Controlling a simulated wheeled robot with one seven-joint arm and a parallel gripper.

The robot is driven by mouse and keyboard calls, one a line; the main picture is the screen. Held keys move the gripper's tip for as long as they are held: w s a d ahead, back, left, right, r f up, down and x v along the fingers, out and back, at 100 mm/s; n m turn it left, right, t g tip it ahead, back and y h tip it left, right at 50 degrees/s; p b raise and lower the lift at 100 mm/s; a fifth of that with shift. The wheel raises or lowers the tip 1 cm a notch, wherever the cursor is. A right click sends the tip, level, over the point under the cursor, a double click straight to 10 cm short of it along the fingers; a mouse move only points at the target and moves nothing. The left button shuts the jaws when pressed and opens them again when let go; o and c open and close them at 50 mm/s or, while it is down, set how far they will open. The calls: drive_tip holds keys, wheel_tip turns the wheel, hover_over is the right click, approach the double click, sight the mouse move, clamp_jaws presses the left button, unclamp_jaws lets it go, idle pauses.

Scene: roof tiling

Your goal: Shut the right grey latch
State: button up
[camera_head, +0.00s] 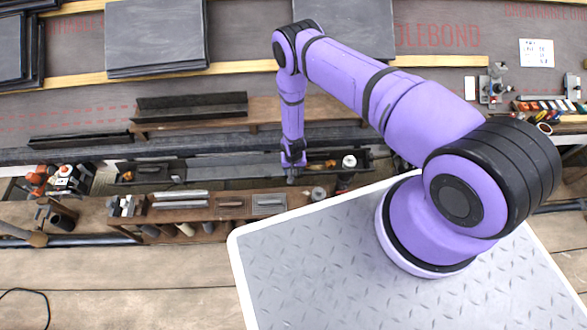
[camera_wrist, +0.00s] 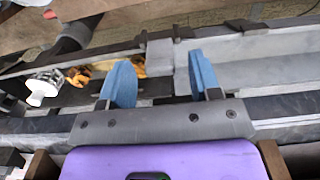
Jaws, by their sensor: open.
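My gripper (camera_head: 292,178) is over the long dark trough in the head view, at the right end of its grey lid (camera_head: 235,167). In the wrist view the two blue fingers of my gripper (camera_wrist: 160,68) stand apart with nothing held between them. A small grey block (camera_wrist: 160,54) shows beyond and between the fingers, at the end of the grey lid (camera_wrist: 260,72); it may be the right grey latch, but I cannot tell for certain. Whether it is open or shut is unclear. In the head view my gripper hides that spot.
A white-topped container (camera_head: 349,161) stands right of my gripper; it is at the left in the wrist view (camera_wrist: 43,86). Yellow-orange items (camera_wrist: 88,74) lie in the trough. A wooden tool rack (camera_head: 230,203) runs in front. Dark slates (camera_head: 155,35) lie behind.

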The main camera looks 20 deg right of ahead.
drive_tip(key=c, duration=0.9)
drive_tip(key=shift+w, duration=0.1)
drive_tip(key=shift+w+d+g+y, duration=0.25)
drive_tip(key=shift+w+g, duration=0.3)
drive_tip(key=shift+g, duration=0.55)
drive_tip(key=shift+w+d+f+g+y, duration=0.1)
drive_tip(key=shift+w+f+g+y, duration=0.15)
drive_tip(key=shift+g, duration=0.3)
drive_tip(key=shift+w+g+y, duration=0.1)
drive_tip(key=shift+w+g, duration=0.2)
drive_tip(key=shift+g, duration=0.3)
drive_tip(key=shift+w+d+f+g+y, duration=0.1)
drive_tip(key=shift+w+f+g+y, duration=0.15)
drive_tip(key=shift+g, duration=0.3)
drive_tip(key=shift+w+r, duration=0.1)
drive_tip(key=o, duration=0.9)
